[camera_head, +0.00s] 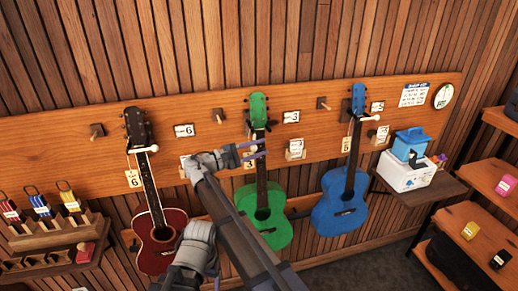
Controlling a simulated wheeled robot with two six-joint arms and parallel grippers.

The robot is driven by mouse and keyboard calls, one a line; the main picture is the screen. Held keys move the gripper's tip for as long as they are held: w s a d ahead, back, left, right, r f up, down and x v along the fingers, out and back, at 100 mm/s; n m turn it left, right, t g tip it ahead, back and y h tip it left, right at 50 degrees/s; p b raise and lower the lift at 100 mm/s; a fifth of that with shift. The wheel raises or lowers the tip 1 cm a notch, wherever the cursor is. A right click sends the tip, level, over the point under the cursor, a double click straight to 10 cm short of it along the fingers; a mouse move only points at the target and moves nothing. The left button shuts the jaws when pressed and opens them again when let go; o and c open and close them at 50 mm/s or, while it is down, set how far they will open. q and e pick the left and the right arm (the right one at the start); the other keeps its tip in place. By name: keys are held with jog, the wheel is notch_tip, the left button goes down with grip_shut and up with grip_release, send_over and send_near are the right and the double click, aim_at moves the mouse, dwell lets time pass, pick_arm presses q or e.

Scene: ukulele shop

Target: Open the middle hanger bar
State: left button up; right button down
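The green ukulele (264,217) hangs in the middle of the wall board, between a red one and a blue one. Its headstock (258,106) is at the middle hanger. The middle hanger bar is not clearly made out; my gripper is close to that spot. My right gripper (260,149) reaches from the left to the green ukulele's neck, just below the headstock. Its thin purple fingers look apart, with nothing clearly held between them. Whether they touch the neck or bar cannot be told. My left gripper cannot be clearly made out.
The red ukulele (160,237) and blue ukulele (341,203) hang on either side, with pale bars across their necks. Wooden pegs and number cards line the board (222,137).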

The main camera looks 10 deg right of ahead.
jog(key=c, duration=1.6)
grip_release()
jog(key=shift+s+f, duration=0.3)
jog(key=shift+s, duration=0.2)
jog(key=c, duration=1.4)
grip_release()
jog(key=shift+w, duration=0.2)
jog(key=o, duration=0.5)
jog(key=shift+w+r, duration=0.1)
jog(key=shift+w, duration=0.15)
jog(key=shift+d, duration=0.1)
